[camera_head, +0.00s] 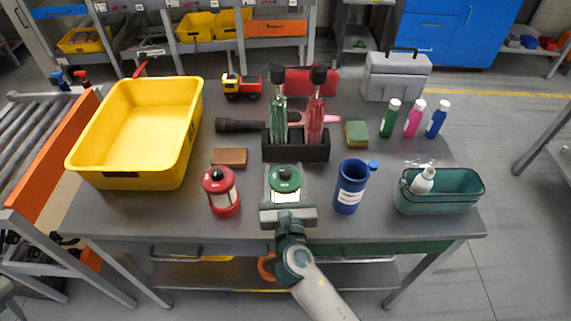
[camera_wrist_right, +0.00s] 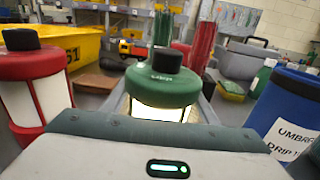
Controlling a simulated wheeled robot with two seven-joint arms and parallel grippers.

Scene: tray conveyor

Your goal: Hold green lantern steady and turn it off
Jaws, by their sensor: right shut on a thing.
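The green lantern (camera_head: 285,177) stands upright near the front middle of the table, and its white panel glows. In the right wrist view the green lantern (camera_wrist_right: 162,82) is straight ahead, with a black knob on its top and a bright lit panel below the green cap. My right gripper (camera_head: 285,195) reaches in from the front and is shut on the lantern's body, one finger on each side. The fingertips are partly hidden by the lantern and by the gripper's own housing. My left gripper is not in either view.
A red lantern (camera_head: 222,192) stands close on the left and a blue umbrella drip cup (camera_head: 349,187) close on the right. Behind are a black holder (camera_head: 296,151) with green and red umbrellas and a brown block (camera_head: 230,157). A yellow bin (camera_head: 127,182) stands left, a teal basket (camera_head: 440,204) right.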

